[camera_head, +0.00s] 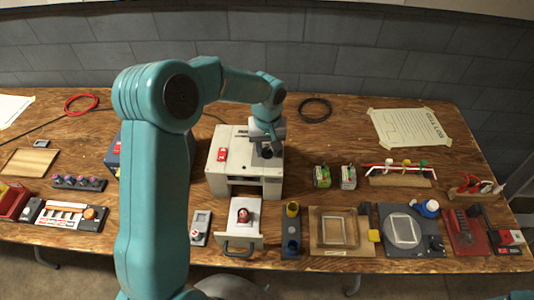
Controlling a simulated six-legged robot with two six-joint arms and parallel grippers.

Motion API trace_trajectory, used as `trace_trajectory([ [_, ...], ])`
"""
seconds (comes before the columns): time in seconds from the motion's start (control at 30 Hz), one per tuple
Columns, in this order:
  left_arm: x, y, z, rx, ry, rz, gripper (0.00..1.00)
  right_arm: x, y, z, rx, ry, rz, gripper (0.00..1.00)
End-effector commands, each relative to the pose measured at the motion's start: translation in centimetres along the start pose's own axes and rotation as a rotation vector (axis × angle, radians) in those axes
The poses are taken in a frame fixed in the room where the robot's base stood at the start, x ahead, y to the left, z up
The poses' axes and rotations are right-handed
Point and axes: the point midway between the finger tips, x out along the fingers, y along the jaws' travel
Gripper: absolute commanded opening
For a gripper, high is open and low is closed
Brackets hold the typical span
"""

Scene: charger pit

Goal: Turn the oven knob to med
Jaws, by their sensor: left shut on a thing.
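The oven looks to be the beige box (217,180) in the middle of the table, with a red item (222,154) on its top left. My left gripper (266,146) reaches down onto the right side of its top. It is shut on a small dark knob (267,153), which it mostly hides. The knob's pointer and the med mark cannot be made out. My right gripper is not in view.
A tray with a handle (239,251) sticks out of the box's front and holds a red and white item (243,216). Green blocks (348,177) stand to the right. A wooden frame (318,246) and a grey plate (390,245) lie at the front right. The table behind the box is mostly clear.

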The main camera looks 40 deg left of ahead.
Motion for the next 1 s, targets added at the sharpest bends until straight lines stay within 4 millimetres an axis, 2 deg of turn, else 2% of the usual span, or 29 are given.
trace_trajectory([
  [0.03, 0.5, 0.0, -0.1, -0.041, 0.005, 0.002, 0.05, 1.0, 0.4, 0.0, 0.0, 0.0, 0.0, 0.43],
  [0.1, 0.4, 0.0, -0.1, -0.108, 0.006, 0.003, 0.05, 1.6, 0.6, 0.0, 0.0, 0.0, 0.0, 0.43],
  [0.4, 0.2, 0.1, -0.1, -0.364, 0.005, 0.003, 0.05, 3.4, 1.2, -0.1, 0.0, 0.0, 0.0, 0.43],
  [0.7, 0.1, 0.1, -0.1, -0.533, 0.004, 0.002, 0.05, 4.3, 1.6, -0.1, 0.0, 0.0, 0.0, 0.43],
  [1.0, 0.0, 0.0, -0.2, -0.601, 0.005, 0.002, 0.05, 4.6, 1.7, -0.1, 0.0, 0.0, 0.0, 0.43],
])
